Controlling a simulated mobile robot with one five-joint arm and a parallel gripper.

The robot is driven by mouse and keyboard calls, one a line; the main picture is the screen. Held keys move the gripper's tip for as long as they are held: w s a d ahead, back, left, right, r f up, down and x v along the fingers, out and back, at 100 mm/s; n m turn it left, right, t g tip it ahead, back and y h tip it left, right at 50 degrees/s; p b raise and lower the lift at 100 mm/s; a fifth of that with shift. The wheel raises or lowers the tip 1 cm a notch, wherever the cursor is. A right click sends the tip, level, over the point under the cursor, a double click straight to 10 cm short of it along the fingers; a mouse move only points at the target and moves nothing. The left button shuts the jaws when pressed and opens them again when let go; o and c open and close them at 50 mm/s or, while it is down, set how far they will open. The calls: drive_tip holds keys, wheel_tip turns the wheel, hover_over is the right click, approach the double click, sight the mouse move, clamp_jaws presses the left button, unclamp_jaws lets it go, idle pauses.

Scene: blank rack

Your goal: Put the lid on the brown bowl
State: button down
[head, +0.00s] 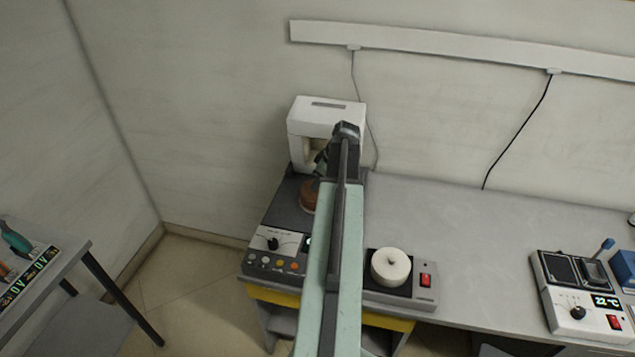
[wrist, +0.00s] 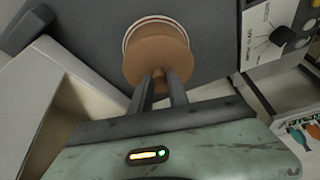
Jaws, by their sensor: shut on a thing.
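A brown round lid (wrist: 158,62) with a small knob (wrist: 174,80) shows in the wrist view, and my gripper (wrist: 172,84) is shut on the knob. Just past the lid is the pale-rimmed bowl (wrist: 146,24), mostly hidden by the lid; its rim shows as a crescent along the lid's upper left edge. I cannot tell whether lid and bowl touch. In the head view a brown round shape (head: 308,196) sits on the dark top of the left appliance, partly covered by my arm. I cannot separate lid from bowl there.
A white machine (head: 326,116) stands right behind the brown shape. A control panel (head: 278,250) with knob and buttons lies in front. A white lidded pot (head: 390,267) sits on a plate to the right.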

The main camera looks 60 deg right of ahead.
drive_tip(key=shift+f+b, duration=0.35)
idle(0.8)
drive_tip(key=c, duration=1.2)
unclamp_jaws()
drive_tip(key=o, duration=0.5)
wheel_tip(320, 180, up, 7)
drive_tip(key=p, duration=0.7)
drive_tip(key=shift+r, duration=0.1)
